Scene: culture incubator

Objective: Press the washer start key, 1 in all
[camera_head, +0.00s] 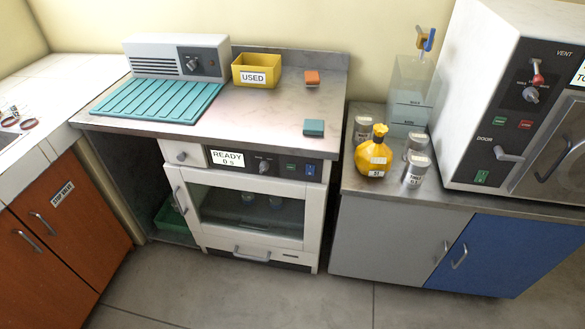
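The washer (190,195) is a white front-loading machine under the middle counter. Its glass door (240,208) is closed, with several small vessels dimly visible behind it. The labels by the keys are too small to read, so I cannot tell which one is start. Neither of my grippers is in view.
On the counter above stand a teal ribbed mat (155,100), a grey device (150,62), a yellow "USED" bin (257,72), and orange (312,77) and teal (314,127) blocks. At right are a yellow bottle (374,160), canisters and a white autoclave-like machine (480,90). The floor in front is clear.

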